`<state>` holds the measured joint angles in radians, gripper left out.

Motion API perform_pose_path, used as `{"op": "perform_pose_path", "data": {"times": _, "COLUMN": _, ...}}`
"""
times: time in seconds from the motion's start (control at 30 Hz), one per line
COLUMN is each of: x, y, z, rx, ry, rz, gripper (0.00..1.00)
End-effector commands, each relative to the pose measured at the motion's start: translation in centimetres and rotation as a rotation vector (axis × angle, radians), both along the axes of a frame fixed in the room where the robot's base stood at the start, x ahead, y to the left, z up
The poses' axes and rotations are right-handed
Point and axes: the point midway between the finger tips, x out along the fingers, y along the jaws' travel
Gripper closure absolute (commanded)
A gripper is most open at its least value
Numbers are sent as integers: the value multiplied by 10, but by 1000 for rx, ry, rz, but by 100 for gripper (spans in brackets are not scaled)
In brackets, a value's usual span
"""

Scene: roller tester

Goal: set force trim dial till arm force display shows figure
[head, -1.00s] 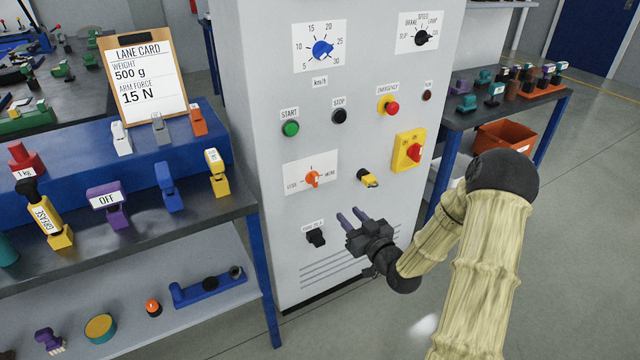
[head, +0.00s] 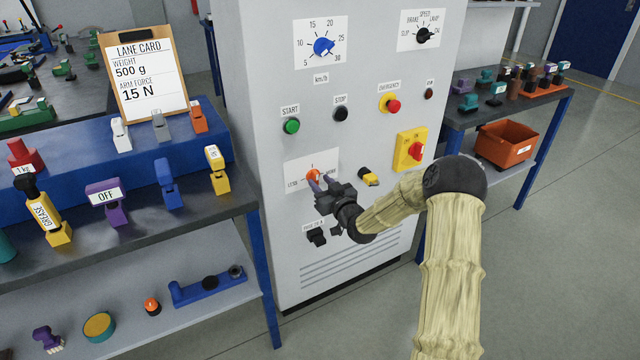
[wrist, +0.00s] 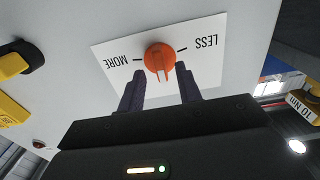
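The orange force trim dial (head: 313,175) sits on a white LESS/MORE plate (head: 293,171) on the grey cabinet front. In the wrist view the dial (wrist: 160,58) lies just beyond my two purple fingertips. My gripper (head: 321,182) is at the dial in the head view; in the wrist view my gripper (wrist: 163,82) is open, with a finger on each side below the dial and a gap between. Whether the fingers touch it I cannot tell. The lane card (head: 145,75) reads weight 500 g, arm force 15 N. No arm force display with a readable figure shows.
Near the dial are a yellow-and-black key switch (head: 368,177), a black knob (head: 317,237) below, a red-on-yellow switch (head: 411,150), the green start button (head: 291,126), black stop button (head: 340,114) and red emergency button (head: 392,106). A bench (head: 120,225) stands left.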

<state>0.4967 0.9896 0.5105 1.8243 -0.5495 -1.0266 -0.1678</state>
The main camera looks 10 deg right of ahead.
Motion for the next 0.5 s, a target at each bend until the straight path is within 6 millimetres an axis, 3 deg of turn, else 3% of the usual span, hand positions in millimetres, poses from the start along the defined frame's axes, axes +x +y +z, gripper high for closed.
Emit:
{"op": "perform_pose_path", "data": {"times": 0.13, "x": 10, "y": 4, "z": 0, "rx": 1, "ry": 0, "rz": 1, "gripper": 65}}
{"op": "perform_pose_path", "data": {"times": 0.4, "x": 11, "y": 5, "z": 0, "rx": 1, "ry": 1, "rz": 1, "gripper": 65}}
{"op": "perform_pose_path", "data": {"times": 0.43, "x": 11, "y": 5, "z": 0, "rx": 1, "ry": 0, "rz": 2, "gripper": 67}}
{"op": "perform_pose_path", "data": {"times": 0.5, "x": 11, "y": 5, "z": 0, "rx": 1, "ry": 0, "rz": 2, "gripper": 81}}
